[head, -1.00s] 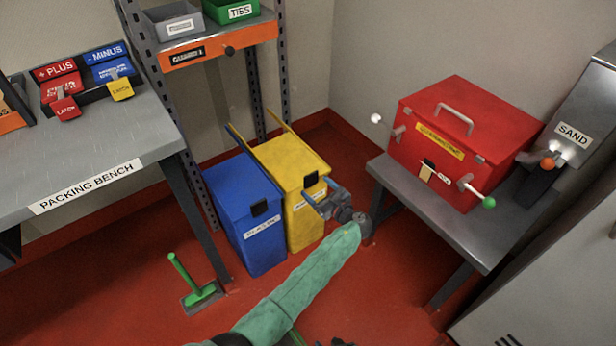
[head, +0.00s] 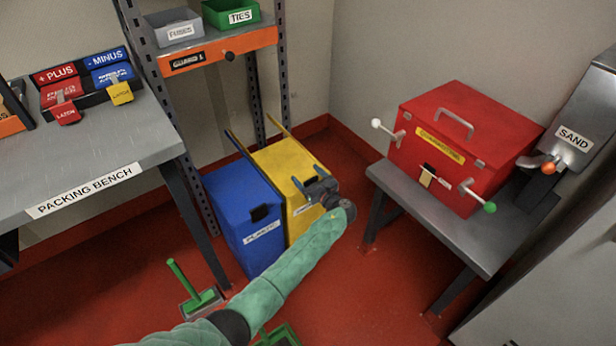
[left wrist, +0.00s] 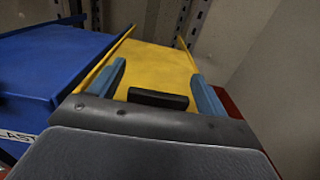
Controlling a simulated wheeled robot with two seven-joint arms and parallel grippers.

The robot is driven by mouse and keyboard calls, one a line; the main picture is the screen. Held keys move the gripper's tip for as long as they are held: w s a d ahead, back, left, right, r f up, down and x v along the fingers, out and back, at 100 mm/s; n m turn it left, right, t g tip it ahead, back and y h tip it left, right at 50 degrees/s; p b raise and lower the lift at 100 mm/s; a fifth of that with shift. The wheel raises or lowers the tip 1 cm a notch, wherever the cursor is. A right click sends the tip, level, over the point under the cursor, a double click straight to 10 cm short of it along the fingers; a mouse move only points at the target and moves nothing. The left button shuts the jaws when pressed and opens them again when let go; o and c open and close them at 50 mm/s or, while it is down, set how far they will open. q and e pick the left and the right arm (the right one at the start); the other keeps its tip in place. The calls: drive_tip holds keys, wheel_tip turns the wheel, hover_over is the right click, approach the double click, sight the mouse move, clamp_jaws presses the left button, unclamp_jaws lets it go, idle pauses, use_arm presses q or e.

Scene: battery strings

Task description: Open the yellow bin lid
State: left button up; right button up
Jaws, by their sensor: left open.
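The yellow bin (head: 290,160) stands on the red floor beside the blue bin, and its lid looks shut. In the left wrist view the yellow lid (left wrist: 155,67) fills the middle, with a black handle (left wrist: 158,99) at its front edge. My left gripper (head: 304,187) is at the front of the yellow bin. Its two blue fingers stand apart on either side of the black handle in the wrist view (left wrist: 163,88). Whether they touch it I cannot tell. The gripper and arm hide part of the bin's front and label. My right gripper is not in view.
The blue bin (head: 240,205) stands close on the left. A red box (head: 462,145) sits on a grey table (head: 425,205) at right. A green-handled tool (head: 185,280) stands on the floor.

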sight(281, 156)
use_arm(q)
drive_tip(key=c, duration=1.4)
drive_tip(key=b+x, duration=0.3)
drive_tip(key=x, duration=1.4)
drive_tip(key=shift+w+a+f+b, duration=0.1)
drive_tip(key=shift+w+b, duration=0.05)
drive_tip(key=shift+b, duration=0.25)
drive_tip(key=shift+w+a, duration=0.3)
drive_tip(key=shift+w, duration=0.1)
drive_tip(key=o, duration=1.3)
drive_tip(key=shift+c, duration=0.2)
drive_tip(key=shift+o, duration=0.7)
